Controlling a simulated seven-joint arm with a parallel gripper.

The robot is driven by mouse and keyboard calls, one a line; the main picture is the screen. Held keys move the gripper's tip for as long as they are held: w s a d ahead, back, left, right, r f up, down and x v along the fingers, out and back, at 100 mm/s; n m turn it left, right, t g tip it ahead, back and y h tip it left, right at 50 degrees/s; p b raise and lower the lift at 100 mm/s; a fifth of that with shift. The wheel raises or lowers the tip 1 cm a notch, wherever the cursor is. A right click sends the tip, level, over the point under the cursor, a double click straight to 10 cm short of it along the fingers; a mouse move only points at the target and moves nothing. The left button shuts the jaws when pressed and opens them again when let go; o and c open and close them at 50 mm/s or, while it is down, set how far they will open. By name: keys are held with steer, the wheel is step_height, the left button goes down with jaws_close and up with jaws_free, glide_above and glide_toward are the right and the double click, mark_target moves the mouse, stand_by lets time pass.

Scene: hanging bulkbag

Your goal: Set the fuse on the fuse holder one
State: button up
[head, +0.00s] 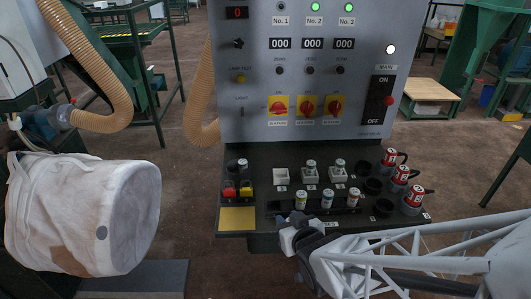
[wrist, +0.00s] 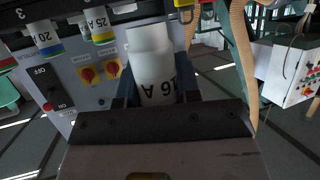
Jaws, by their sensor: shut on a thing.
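My gripper (head: 298,221) is at the front left of the black shelf, below the control panel. In the wrist view my gripper (wrist: 156,90) is shut on a white fuse marked 16 A (wrist: 152,55). That fuse also shows in the head view (head: 301,200), upright at the left end of the front fuse row. I cannot tell whether it still sits in its slot. Fuse holder one (head: 281,177) is the leftmost white block behind it and looks empty. The other two holders (head: 311,174) (head: 339,173) have grey-topped fuses in them.
Two more fuses (head: 327,198) (head: 353,197) stand right of the held one. Red-topped plugs (head: 402,174) and black round sockets are to the right. A white bulk bag (head: 80,212) hangs at the left.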

steer(key=w+a, duration=0.1)
steer(key=w, duration=0.7)
steer(key=w+a+f, duration=0.1)
steer(key=w, duration=0.3)
steer(key=shift+a, duration=0.35)
steer(key=shift+f, duration=0.1)
steer(key=shift+w+a+f, duration=0.1)
steer(key=shift+w+a, duration=0.1)
steer(key=shift+w, duration=0.55)
steer(key=shift+w+f, duration=0.1)
steer(key=shift+f, duration=1.4)
steer(key=shift+f, duration=0.2)
steer(key=o, duration=0.9)
steer(key=shift+v, duration=3.9)
